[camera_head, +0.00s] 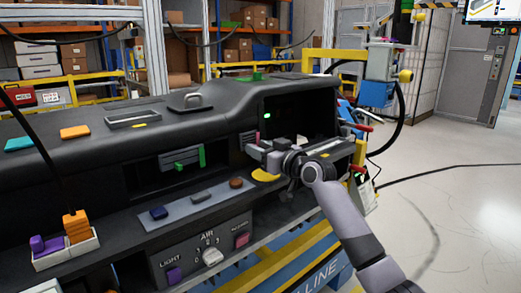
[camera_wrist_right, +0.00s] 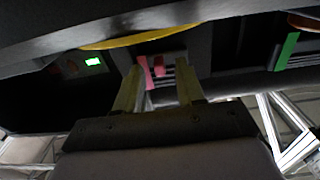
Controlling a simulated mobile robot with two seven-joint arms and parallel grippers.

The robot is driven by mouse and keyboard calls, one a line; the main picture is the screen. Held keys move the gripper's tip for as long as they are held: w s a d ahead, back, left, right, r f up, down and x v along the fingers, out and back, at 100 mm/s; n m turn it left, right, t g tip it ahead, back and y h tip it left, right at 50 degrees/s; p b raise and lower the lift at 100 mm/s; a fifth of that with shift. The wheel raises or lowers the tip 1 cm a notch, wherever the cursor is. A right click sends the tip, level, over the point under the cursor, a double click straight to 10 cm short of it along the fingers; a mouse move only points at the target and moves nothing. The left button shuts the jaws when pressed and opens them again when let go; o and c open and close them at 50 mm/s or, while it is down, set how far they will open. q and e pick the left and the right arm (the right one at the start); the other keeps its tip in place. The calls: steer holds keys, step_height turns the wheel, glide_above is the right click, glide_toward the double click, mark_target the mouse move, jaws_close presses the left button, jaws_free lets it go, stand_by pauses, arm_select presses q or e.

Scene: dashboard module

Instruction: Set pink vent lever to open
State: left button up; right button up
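The pink vent (camera_head: 249,143) is in the dashboard's front, left of the dark screen recess, partly hidden by my right gripper (camera_head: 262,152). The fingers are apart, with a gap around the pink parts. I cannot tell whether either finger touches them. The lever's exact setting is hard to tell. My left gripper is not in view.
A vent with a green strip (camera_head: 202,157) is farther left. A yellow disc (camera_head: 265,175) lies close below my right gripper. A ledge strip (camera_head: 195,203) with coloured buttons and a panel with an AIR knob (camera_head: 212,256) are below. Open floor lies to the right.

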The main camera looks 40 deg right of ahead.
mark_target(276, 178)
steer(key=shift+s, duration=0.15)
steer(key=s, duration=0.5)
steer(key=shift+s+d+f+b, duration=0.1)
steer(key=shift+s+d+b, duration=0.15)
steer(key=shift+s+b, duration=0.1)
steer(key=shift+s, duration=0.55)
